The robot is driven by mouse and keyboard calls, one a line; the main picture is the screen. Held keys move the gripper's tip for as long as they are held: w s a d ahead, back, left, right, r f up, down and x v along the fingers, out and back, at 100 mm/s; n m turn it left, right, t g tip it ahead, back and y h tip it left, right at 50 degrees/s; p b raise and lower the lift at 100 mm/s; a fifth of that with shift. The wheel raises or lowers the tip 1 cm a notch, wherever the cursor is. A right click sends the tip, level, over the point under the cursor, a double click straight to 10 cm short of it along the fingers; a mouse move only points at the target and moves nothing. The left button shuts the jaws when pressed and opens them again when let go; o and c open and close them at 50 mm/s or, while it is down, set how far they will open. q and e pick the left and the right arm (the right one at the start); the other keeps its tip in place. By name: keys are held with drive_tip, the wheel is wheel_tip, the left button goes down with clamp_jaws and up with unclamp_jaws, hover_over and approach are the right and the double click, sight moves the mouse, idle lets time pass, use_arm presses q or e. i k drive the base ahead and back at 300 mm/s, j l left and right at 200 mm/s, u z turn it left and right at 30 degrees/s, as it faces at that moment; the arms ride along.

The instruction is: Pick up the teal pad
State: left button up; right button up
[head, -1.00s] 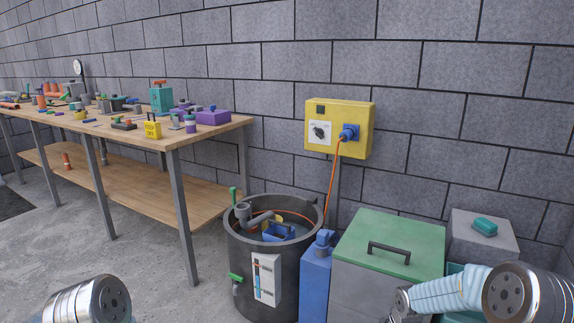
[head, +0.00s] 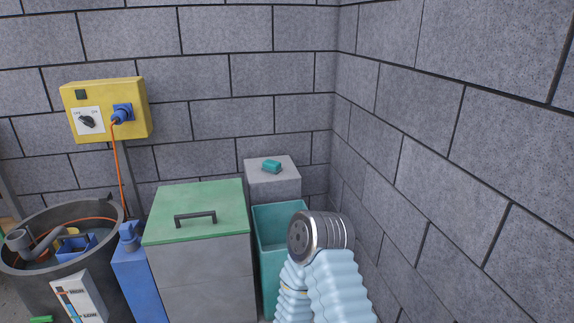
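The teal pad (head: 272,166) is a small rounded block. It lies on top of a grey block (head: 272,183) in the back corner, against the wall. My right arm, with a light blue ribbed sleeve and a metal joint, rises at the lower middle of the head view, in front of the teal bin and to the right of the pad. Neither gripper's fingers show in the head view.
A teal open bin (head: 265,270) stands in front of the grey block. Left of it are a grey box with a green handled lid (head: 215,205), a blue container (head: 135,275) and a dark round tub (head: 100,258). A yellow switch box (head: 135,95) hangs behind. A wall closes the right side.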

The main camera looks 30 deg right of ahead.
sight(269, 166)
drive_tip(key=z, duration=0.95)
drive_tip(key=u, duration=0.2)
